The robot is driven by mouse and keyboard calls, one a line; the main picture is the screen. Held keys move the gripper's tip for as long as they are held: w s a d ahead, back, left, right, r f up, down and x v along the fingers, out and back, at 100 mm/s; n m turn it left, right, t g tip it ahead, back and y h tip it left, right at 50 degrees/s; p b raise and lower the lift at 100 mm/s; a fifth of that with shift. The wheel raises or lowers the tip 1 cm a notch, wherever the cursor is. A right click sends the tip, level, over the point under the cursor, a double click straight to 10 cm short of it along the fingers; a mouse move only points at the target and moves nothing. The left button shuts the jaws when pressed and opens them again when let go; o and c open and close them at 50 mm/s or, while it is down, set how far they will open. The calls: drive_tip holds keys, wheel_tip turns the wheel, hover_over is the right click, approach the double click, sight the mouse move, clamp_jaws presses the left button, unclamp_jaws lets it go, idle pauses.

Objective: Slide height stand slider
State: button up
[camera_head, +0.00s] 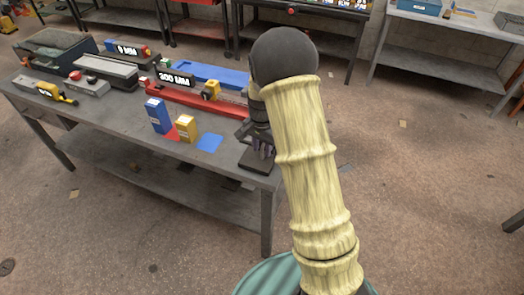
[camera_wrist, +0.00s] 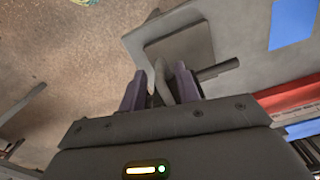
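The height stand shows a flat dark grey base (camera_head: 257,160) at the near right corner of the bench. The base also shows in the wrist view (camera_wrist: 182,45). My gripper (camera_head: 263,145) is at the stand, just above the base, and partly hides it. In the wrist view my gripper's two purple-grey fingers (camera_wrist: 160,78) are apart, with a slim grey part of the stand between them. A short dark rod (camera_wrist: 217,69) sticks out beside the right finger. The slider cannot be clearly told from the post. Whether the fingers touch the grey part is unclear.
A blue box (camera_head: 158,115), a yellow box (camera_head: 187,128) and a blue square (camera_head: 210,142) are left of the stand on the bench. A red rail (camera_head: 195,100) lies behind them. Floor is open beyond the bench's right edge.

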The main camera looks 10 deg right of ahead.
drive_tip(key=shift+f, duration=1.35)
clamp_jaws()
wheel_tip(320, 180, up, 21)
drive_tip(key=p, duration=1.2)
drive_tip(key=shift+r+p, duration=0.2)
drive_tip(key=shift+p, duration=0.15)
drive_tip(key=shift+w, duration=0.1)
